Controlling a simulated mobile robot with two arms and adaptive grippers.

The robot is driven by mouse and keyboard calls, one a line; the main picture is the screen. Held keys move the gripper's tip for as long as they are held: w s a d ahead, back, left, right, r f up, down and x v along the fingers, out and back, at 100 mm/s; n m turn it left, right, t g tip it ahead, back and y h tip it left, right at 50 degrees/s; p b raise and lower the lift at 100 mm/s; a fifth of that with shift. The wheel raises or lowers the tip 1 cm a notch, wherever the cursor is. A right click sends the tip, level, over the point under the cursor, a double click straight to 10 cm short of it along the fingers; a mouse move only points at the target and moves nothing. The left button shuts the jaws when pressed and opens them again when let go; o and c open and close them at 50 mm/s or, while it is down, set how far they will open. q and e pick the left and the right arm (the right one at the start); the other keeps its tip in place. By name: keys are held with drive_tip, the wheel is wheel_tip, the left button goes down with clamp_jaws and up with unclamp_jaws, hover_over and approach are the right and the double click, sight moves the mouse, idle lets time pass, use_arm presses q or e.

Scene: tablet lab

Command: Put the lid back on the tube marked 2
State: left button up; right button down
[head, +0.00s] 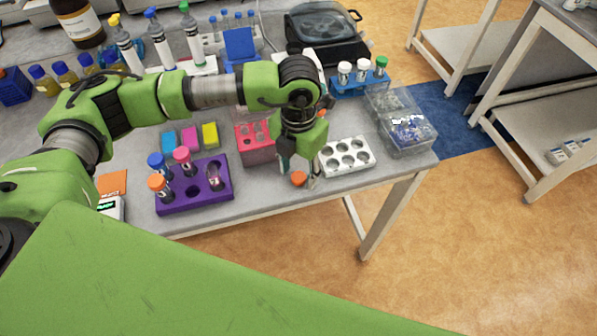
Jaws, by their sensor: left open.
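A purple rack (193,204) stands near the front of the bench. It holds an uncapped tube (214,178) at its right, with reddish contents, and tubes with a blue cap (157,160), a pinkish-red cap (182,155) and an orange cap (157,182). I cannot read a number on any tube. A loose orange lid (298,179) is low at the bench's front edge, right of the rack. My left gripper (298,172) points down over it, open, with fingers around or just above the lid; I cannot tell whether they touch. My right gripper is out of view.
A pink rack (256,150) stands just left of my left gripper, and a white well block (347,157) just right. Clear containers (408,134) sit at the right end. Tall bottles and tubes line the back. Bare bench lies between both front racks.

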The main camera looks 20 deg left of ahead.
use_arm(q)
drive_tip(key=shift+f, duration=0.25)
drive_tip(key=c, duration=0.7)
drive_tip(key=shift+c, duration=0.3)
